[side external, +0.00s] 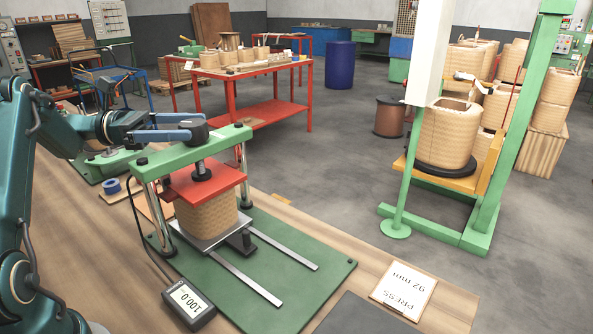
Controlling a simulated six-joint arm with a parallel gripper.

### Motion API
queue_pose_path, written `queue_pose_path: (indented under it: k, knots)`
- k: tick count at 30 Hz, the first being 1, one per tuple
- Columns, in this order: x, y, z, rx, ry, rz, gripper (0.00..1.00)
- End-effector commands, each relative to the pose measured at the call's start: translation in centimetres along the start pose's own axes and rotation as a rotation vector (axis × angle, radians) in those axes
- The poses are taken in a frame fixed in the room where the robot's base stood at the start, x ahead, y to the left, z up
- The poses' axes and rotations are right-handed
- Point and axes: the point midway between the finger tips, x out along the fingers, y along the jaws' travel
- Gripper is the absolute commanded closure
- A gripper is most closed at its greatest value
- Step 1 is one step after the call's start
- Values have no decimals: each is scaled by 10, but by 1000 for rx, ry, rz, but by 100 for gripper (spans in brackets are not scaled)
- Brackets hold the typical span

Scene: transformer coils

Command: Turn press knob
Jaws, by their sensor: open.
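The black press knob (196,131) stands on top of the press's green crossbar (220,144), above the screw. My gripper (187,126) comes from the left with two blue-grey fingers, open, their tips at the knob's left side and apparently on either side of it. I cannot tell whether they touch it. Below, the red press plate (212,181) lies over a tan wrapped coil (207,218) on a metal plate. A cabled gauge (186,302) in front reads 100.0. A card (404,290) on the bench reads PRESS 92 mm, upside down in this view.
The press has chrome posts (156,213) and a green base (305,272) with two metal rails. A blue tape roll (111,186) lies to the left. A green stand (430,215) with a coil is at right, and a red table (263,103) behind.

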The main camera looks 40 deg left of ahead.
Motion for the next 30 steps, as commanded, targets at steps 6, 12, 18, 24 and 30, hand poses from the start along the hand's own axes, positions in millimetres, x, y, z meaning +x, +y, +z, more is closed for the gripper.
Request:
queue_pose_path:
  k: [6, 12, 18, 24, 30]
  knots:
    - [-7, 0, 0, -1, 0, 0, 7]
    - [-6, 0, 0, 4, -1, 0, 6]
    - [-3, -4, 12, 128, -34, 10, 6]
    - [32, -31, 35, 424, -37, -97, 6]
    - [90, -97, 48, 759, 14, -428, 6]
